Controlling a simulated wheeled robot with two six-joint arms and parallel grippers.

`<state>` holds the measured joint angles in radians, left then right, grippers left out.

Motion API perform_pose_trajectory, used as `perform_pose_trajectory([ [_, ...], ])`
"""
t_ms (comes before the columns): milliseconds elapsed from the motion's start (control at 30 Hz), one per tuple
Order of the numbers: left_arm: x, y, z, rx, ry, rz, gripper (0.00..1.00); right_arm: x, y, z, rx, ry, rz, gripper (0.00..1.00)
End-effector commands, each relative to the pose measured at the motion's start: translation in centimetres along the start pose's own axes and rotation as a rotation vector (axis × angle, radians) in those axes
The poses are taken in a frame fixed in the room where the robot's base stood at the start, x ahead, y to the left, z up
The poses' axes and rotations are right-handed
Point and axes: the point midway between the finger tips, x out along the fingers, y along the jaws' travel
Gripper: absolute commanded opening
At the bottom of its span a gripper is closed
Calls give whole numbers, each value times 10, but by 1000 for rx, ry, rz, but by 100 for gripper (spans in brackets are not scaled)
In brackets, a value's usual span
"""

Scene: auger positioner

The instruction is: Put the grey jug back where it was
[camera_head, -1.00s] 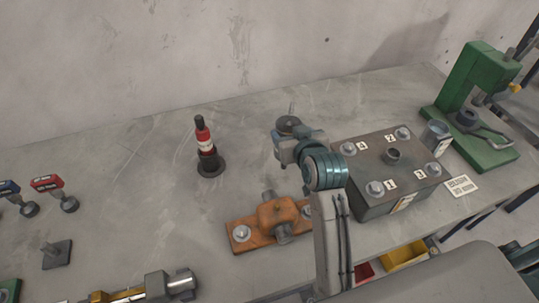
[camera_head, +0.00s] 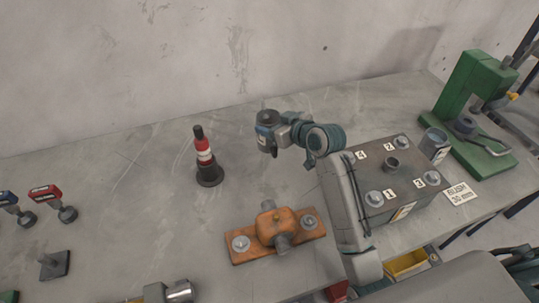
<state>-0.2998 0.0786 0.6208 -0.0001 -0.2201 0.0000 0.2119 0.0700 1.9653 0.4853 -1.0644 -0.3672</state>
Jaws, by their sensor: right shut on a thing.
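The grey jug (camera_head: 267,138) is a dark grey, round vessel with a pale patch on its side. It is near the middle of the view, right of the red and black bottle-like post. My right gripper (camera_head: 276,130) is shut on it from the right, and the arm partly hides the fingers. The jug looks upright and seems to be above the table, though its exact height cannot be told. My left gripper is not in view.
An orange clamp block (camera_head: 275,229) lies in front. The red and black post (camera_head: 205,158) stands left of the jug. A grey numbered block (camera_head: 395,176), a grey labelled can (camera_head: 434,145) and a green press (camera_head: 466,104) stand right. The table (camera_head: 130,190) is bare on the left-middle.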

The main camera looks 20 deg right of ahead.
Motion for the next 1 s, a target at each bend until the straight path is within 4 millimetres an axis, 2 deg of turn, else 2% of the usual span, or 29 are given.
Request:
perform_pose_trajectory([
  [33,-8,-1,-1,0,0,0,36,1,6,-10,-8,2,-20,28],
  [100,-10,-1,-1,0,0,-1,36,3,10,-14,-14,3,-44,28],
  [233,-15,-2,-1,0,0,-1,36,8,14,-12,-17,2,-67,28],
  [500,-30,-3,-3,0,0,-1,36,25,13,30,-16,1,-69,28],
  [667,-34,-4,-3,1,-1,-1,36,31,13,44,-17,3,-69,28],
  [900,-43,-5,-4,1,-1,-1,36,43,12,72,-16,3,-69,28],
  [1000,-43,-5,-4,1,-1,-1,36,45,12,75,-18,5,-67,28],
])
